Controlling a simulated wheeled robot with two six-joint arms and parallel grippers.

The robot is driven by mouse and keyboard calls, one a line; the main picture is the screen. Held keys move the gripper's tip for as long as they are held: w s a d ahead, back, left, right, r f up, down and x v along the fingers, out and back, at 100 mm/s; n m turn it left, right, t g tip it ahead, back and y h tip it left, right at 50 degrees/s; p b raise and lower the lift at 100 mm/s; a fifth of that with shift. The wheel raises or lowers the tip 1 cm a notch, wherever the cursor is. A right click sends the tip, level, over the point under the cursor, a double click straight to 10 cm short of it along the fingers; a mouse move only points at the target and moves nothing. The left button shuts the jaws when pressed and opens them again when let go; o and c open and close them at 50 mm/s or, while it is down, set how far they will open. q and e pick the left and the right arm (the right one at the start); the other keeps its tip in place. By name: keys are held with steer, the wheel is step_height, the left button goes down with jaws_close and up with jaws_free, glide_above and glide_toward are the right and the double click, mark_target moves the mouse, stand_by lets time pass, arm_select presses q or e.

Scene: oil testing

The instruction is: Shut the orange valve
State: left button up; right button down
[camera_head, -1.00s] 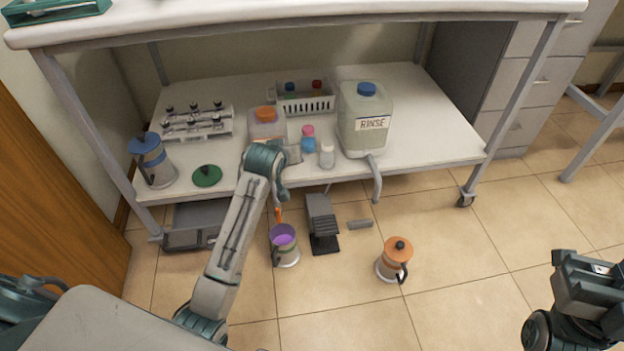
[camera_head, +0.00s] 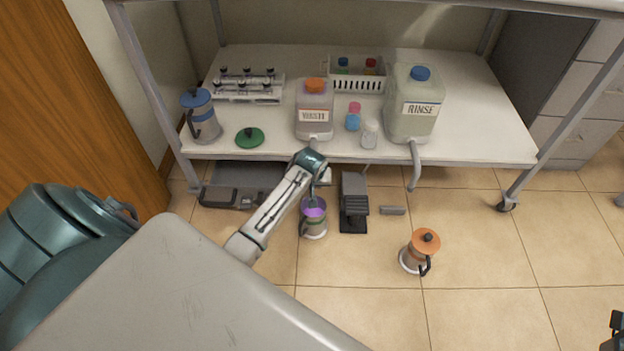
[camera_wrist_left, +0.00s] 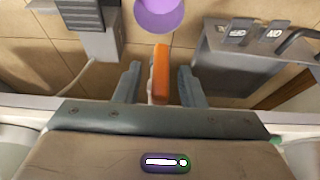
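The orange valve (camera_wrist_left: 160,74) shows in the left wrist view as a long orange handle lying between the two fingers of my left gripper (camera_wrist_left: 159,88). The fingers stand apart, with a gap on each side of the handle. In the head view my left gripper (camera_head: 319,180) is under the shelf's front edge, below the WASH container (camera_head: 313,117), and the valve is hidden behind my arm. A jug with purple contents (camera_head: 313,212) stands on the floor just below. My right gripper (camera_head: 616,325) is barely in view at the lower right edge.
The shelf (camera_head: 475,140) also holds a RINSE container (camera_head: 413,107) with a hose, small bottles, a blue-lidded jug (camera_head: 200,115) and a green lid (camera_head: 249,138). A grey pedal (camera_head: 353,202) and an orange-lidded jug (camera_head: 420,251) stand on the floor. The floor at front right is clear.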

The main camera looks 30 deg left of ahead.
arm_select(q)
steer(key=shift+w+a+f, duration=0.15)
steer(key=shift+w+f, duration=0.05)
steer(key=shift+f, duration=0.3)
jaws_close()
steer(key=shift+r, duration=0.1)
